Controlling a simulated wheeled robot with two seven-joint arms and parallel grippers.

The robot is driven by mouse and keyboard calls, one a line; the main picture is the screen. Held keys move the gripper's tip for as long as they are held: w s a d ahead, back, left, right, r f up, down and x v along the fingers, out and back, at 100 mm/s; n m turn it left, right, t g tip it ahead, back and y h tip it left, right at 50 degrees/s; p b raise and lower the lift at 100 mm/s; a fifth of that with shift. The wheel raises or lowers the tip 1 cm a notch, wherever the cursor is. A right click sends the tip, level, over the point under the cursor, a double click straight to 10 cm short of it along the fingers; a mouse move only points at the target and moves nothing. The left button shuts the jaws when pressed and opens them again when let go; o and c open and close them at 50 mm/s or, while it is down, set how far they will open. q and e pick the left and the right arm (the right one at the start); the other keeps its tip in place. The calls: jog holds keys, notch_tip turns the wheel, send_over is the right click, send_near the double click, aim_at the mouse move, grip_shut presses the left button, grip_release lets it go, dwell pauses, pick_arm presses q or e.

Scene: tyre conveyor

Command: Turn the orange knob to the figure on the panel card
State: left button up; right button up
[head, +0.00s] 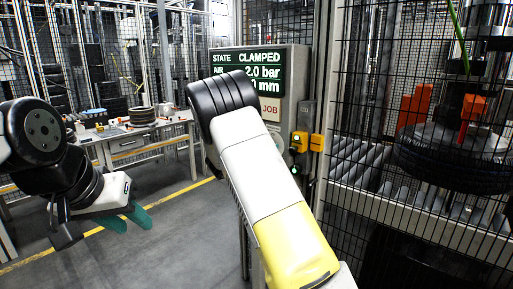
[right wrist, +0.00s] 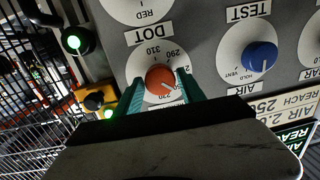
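In the head view my right arm hides that gripper and the knob. The JOB card (head: 270,109) on the panel is mostly covered by my arm. My left gripper (head: 127,219) hangs empty at the left, green fingers apart.
The screen (head: 262,58) reads STATE CLAMPED. A mesh fence with a tyre (head: 455,165) behind it stands at the right.

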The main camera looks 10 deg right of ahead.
jog(key=shift+o, duration=0.9)
jog(key=v, duration=0.7)
jog(key=shift+s+a, duration=0.25)
jog(key=shift+a, duration=0.05)
